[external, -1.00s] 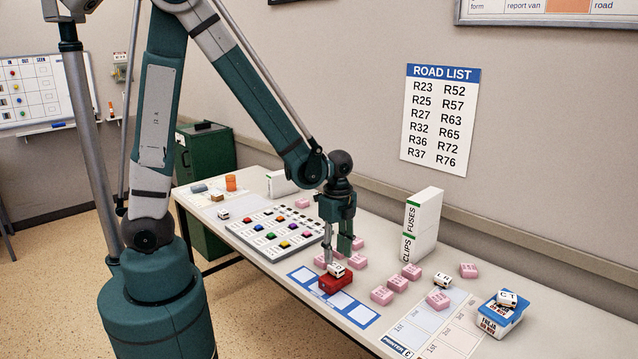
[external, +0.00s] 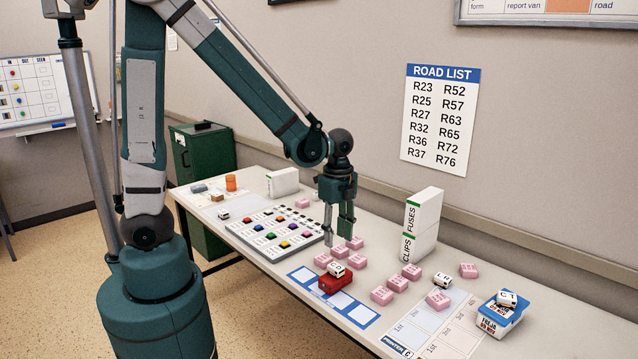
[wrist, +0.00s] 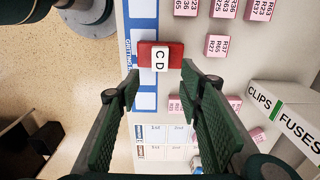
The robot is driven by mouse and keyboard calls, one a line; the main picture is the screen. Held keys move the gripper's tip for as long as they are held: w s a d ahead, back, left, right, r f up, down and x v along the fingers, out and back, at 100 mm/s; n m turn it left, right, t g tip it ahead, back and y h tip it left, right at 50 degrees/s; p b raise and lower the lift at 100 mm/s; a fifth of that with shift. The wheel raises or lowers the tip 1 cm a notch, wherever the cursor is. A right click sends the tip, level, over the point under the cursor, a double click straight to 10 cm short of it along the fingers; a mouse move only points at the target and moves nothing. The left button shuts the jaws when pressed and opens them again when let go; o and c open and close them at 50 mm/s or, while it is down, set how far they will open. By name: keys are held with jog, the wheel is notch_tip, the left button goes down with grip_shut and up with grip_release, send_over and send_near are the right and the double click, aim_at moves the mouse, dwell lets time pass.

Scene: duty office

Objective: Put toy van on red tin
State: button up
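A small white toy van (external: 336,269) with black letters lies on top of the red tin (external: 337,286), which stands on the blue-edged strip near the table's front edge. In the wrist view the van (wrist: 153,60) reads "CD" and sits across the middle of the tin (wrist: 177,56), with red showing on both sides. My gripper (external: 337,238) is above and clear of the van, fingers down, open and empty. In the wrist view my two fingertips (wrist: 160,77) are spread apart with nothing between them.
Several pink blocks (external: 382,295) lie around the tin. A tray of coloured buttons (external: 275,232) is to the left. White boxes (external: 420,225) stand behind.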

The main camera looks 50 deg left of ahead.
dwell(0.4)
jog(key=s+a+r+n+t, duration=0.3)
jog(key=s+a+r+n, duration=0.1)
jog(key=a+r+n, duration=0.5)
jog(key=s+a+r+n+t, duration=0.4)
jog(key=a+r+n, duration=0.5)
jog(key=a, duration=0.4)
dwell(0.3)
